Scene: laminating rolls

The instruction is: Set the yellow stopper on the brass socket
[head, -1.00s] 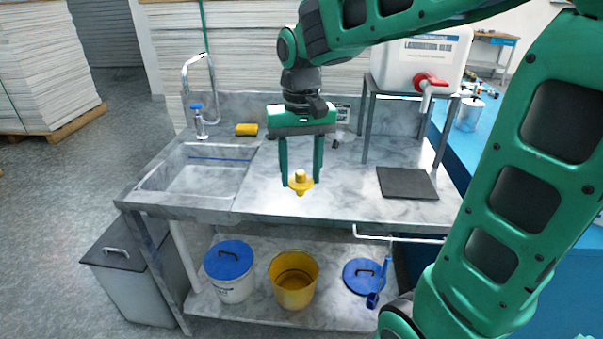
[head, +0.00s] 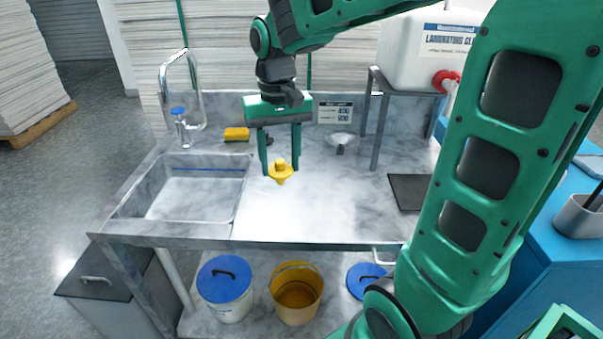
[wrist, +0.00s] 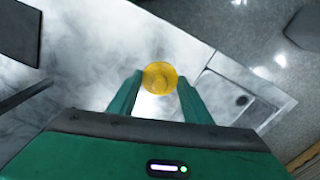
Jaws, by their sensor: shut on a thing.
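The yellow stopper (head: 281,168) has a wide round flange, a short knob on top and a narrower tip below. My gripper (head: 280,173) points down and is shut on it, one green finger on each side. The stopper appears held above the marbled worktop, right of the sink. In the wrist view the stopper (wrist: 160,77) shows as a yellow disc between the fingertips (wrist: 160,88). I cannot make out the brass socket in either current view.
The sink (head: 196,190) with a tall tap lies left of my gripper. A yellow sponge (head: 236,134), a pale funnel-like piece (head: 341,140) and a dark mat (head: 409,191) are on the worktop. A white tank (head: 430,55) stands on a frame at right. A blue table (head: 540,240) is further right.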

